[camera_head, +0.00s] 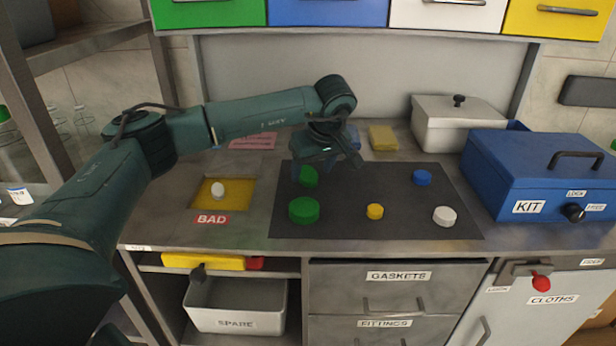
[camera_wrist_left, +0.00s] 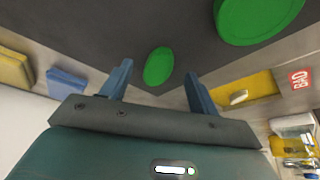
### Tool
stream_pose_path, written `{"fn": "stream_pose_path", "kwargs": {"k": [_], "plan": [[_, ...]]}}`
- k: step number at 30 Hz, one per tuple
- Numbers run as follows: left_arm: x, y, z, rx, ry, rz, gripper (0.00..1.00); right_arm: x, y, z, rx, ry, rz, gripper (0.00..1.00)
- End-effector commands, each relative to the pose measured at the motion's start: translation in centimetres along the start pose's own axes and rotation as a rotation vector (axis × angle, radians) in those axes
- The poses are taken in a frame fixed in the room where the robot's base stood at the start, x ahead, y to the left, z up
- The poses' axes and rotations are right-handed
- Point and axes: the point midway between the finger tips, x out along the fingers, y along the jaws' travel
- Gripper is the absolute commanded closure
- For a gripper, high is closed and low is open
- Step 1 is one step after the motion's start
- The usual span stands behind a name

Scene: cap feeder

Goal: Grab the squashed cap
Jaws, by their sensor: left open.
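Several caps lie on the dark mat (camera_head: 400,225). A green cap (camera_head: 308,177) near its back left looks oval in the left wrist view (camera_wrist_left: 158,66); it appears to be the squashed one, though tilt of view may add to this. A larger, rounder green cap (camera_head: 303,210) is in front of it. A blue cap (camera_head: 422,177), a yellow cap (camera_head: 375,211) and a white cap (camera_head: 444,216) are farther right. My left gripper (camera_head: 330,160) is open and empty above the mat's back left, with the oval green cap showing between its fingers. My right gripper is out of view.
A yellow recess (camera_head: 238,199) marked BAD holds a white cap (camera_head: 218,189). A blue KIT box (camera_head: 505,178) and a white lidded box (camera_head: 440,125) stand right and back right. A yellow pad (camera_head: 383,137) and pink note (camera_head: 253,141) lie behind the mat.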

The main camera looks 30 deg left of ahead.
Motion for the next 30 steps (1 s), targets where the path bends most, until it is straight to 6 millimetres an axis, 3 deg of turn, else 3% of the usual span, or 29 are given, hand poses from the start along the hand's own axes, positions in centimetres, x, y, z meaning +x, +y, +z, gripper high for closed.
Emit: {"fn": "stream_pose_path", "kwargs": {"k": [4, 12, 30], "plan": [[1.6, 0.0, 0.1, 0.001, 0.000, -0.001, 0.39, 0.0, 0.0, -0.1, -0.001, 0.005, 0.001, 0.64], [1.8, 0.0, 0.0, 0.001, 0.000, 0.001, 0.40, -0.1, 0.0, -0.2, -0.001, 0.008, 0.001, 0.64], [1.8, 0.0, 0.1, 0.000, 0.000, 0.001, 0.87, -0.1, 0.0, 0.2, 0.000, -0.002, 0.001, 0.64]]}}
